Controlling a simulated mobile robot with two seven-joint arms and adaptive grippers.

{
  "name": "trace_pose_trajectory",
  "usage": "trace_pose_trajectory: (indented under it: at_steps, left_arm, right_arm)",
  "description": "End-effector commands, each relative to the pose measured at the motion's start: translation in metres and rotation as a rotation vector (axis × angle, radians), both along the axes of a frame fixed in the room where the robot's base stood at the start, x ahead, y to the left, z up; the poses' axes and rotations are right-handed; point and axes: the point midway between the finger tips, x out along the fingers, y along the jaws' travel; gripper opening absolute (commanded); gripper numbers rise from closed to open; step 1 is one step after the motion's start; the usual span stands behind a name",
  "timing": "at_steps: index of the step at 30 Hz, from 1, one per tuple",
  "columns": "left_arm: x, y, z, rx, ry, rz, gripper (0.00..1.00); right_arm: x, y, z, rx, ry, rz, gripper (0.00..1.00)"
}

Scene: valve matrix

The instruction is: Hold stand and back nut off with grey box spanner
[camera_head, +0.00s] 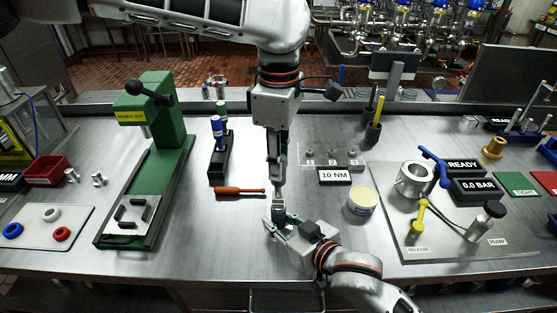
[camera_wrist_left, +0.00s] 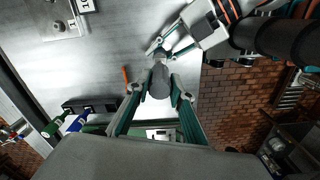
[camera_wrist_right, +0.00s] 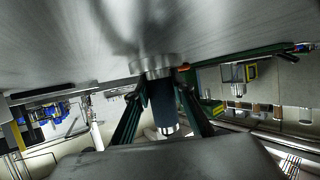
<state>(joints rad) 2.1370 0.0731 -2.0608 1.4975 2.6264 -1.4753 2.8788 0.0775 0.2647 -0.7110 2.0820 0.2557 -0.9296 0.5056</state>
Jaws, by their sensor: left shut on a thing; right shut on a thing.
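My left gripper (camera_head: 278,165) points straight down over the middle of the bench, shut on the grey box spanner (camera_head: 279,192). The spanner hangs upright below it, and its grey top shows between the fingers in the left wrist view (camera_wrist_left: 158,82). Its lower end meets the top of the stand (camera_head: 279,214). My right gripper (camera_head: 280,222) reaches in low from the front and is shut on the stand. In the right wrist view the stand shows as a dark cylinder (camera_wrist_right: 163,105) with a round metal flange (camera_wrist_right: 154,66) against the bench. The nut is hidden.
An orange-handled screwdriver (camera_head: 240,190) lies just left of the stand. A cream tub (camera_head: 362,201) and the 10 NM sign (camera_head: 335,176) are to the right. A green press (camera_head: 150,170) stands at left, a pump plate (camera_head: 450,250) at right. Bench front left of centre is clear.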

Motion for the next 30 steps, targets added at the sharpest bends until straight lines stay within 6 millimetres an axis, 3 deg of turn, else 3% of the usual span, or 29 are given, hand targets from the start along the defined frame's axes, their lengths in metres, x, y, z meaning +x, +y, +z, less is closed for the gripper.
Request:
trace_pose_trajectory:
  at_steps: [8,30]
  left_arm:
    - [0.000,0.000,0.001,-0.001,0.000,-0.122,0.00]
    - [0.000,0.000,0.040,-0.001,-0.001,-0.121,0.00]
  right_arm:
    - [0.000,0.000,-0.002,-0.002,0.003,0.000,0.00]
    - [0.000,0.000,-0.002,-0.002,0.003,0.000,0.00]
